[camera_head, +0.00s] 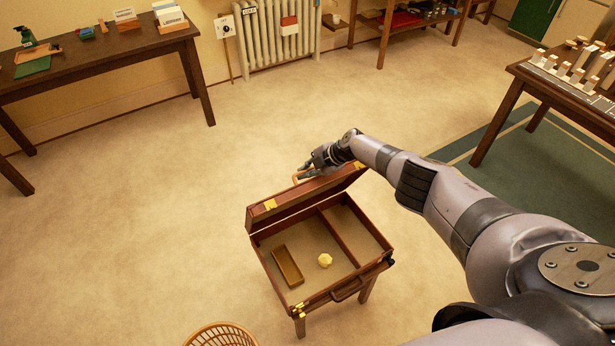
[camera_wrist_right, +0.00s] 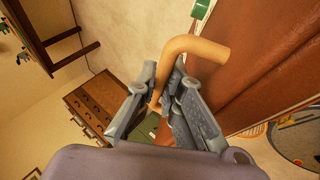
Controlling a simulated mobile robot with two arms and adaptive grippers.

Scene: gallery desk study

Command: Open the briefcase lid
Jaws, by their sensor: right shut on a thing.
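The brown briefcase (camera_head: 263,262) sits on a small wooden stand with its lid (camera_head: 290,205) raised along the far side, so its inside shows. Inside are a divider, a brass-coloured bar (camera_head: 288,266) and a small pale yellow lump (camera_head: 325,260). My right gripper (camera_head: 312,169) is at the top of the lid, shut on a tan curved handle (camera_wrist_right: 200,47). In the right wrist view my right gripper (camera_wrist_right: 168,95) has its fingers around the handle's lower end, beside the reddish-brown lid (camera_wrist_right: 270,60). My left gripper is not in view.
A wicker basket (camera_head: 222,335) stands on the floor in front of the briefcase. A dark table (camera_head: 100,62) is at the far left, and another table (camera_head: 560,95) with blocks is at the right. The floor left of the briefcase is clear.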

